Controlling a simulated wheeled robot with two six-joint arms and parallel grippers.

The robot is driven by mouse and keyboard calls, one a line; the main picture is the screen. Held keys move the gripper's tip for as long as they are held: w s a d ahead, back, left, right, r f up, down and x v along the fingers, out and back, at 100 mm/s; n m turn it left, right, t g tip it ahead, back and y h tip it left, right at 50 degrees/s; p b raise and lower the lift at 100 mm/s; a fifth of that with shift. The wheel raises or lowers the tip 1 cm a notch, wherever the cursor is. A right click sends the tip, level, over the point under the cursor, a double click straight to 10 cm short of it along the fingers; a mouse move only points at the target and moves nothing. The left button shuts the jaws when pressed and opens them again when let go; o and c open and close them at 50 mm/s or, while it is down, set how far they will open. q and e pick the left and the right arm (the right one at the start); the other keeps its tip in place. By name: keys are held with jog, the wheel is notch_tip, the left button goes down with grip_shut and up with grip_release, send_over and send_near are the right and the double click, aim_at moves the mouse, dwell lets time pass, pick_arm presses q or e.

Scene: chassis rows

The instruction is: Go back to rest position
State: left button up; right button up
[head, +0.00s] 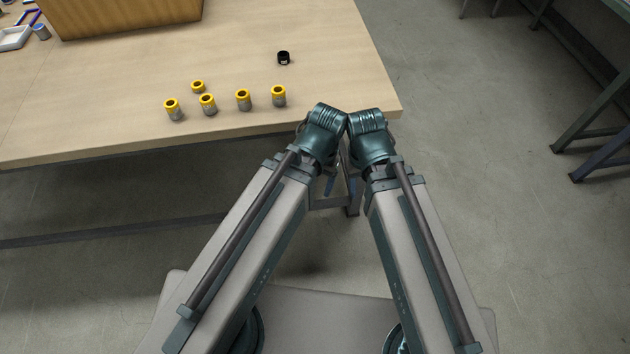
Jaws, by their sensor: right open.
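My two arms come up from the bottom of the head view, left and right, and their teal joints (345,125) meet near the table's front right corner. Little of my right gripper (333,184) shows in the gap between the arms, below the table edge. It is open, and I see nothing held in it. My left gripper is hidden behind the arm links.
The wooden table (340,50) bears several yellow-topped grey cylinders (243,99) near its front edge. A small black ring-like part (283,58) lies behind them. A brown box (120,16) and a pale tray (14,38) stand farther back.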

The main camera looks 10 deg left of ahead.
notch_tip(320, 180, up, 16)
jog(key=p, duration=1.5)
jog(key=shift+f+p, duration=0.15)
jog(key=shift+p, duration=0.2)
